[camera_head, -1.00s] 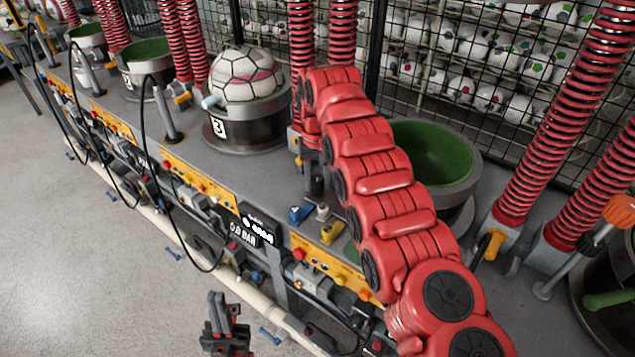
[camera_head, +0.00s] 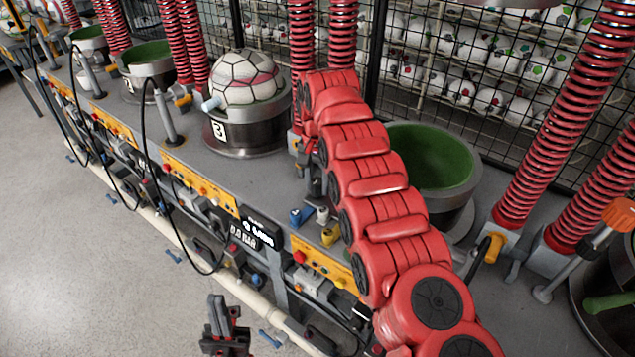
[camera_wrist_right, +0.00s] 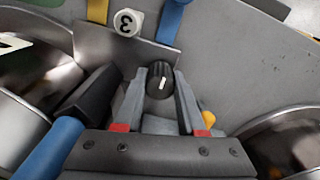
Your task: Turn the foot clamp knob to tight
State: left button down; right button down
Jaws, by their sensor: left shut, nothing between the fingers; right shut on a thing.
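The foot clamp knob (camera_wrist_right: 153,77) is a small round black knob with a white pointer line, seen in the right wrist view. The line is near upright in that picture, leaning slightly right. My right gripper (camera_wrist_right: 163,88) is shut on the knob, one grey finger at each side. In the head view my red right arm reaches over the bench, and the knob cannot be made out there. My left gripper (camera_head: 227,326) is shut and empty, low in front of the bench at the bottom of the picture.
A panelled ball sits in a numbered cup (camera_head: 240,135). An empty green-lined cup (camera_head: 440,170) stands right of my arm. Red springs (camera_head: 560,110) rise from the bench. Blue (camera_head: 299,216) and yellow (camera_head: 330,236) levers stand near the bench's front edge. A black hose hangs in front.

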aim_at(318, 181)
jog(key=shift+w+r, duration=0.1)
jog(key=shift+r, duration=0.05)
jog(key=c, duration=0.5)
grip_release()
notch_tip(318, 181, up, 17)
jog(key=p, duration=1.6)
jog(key=shift+p, duration=0.35)
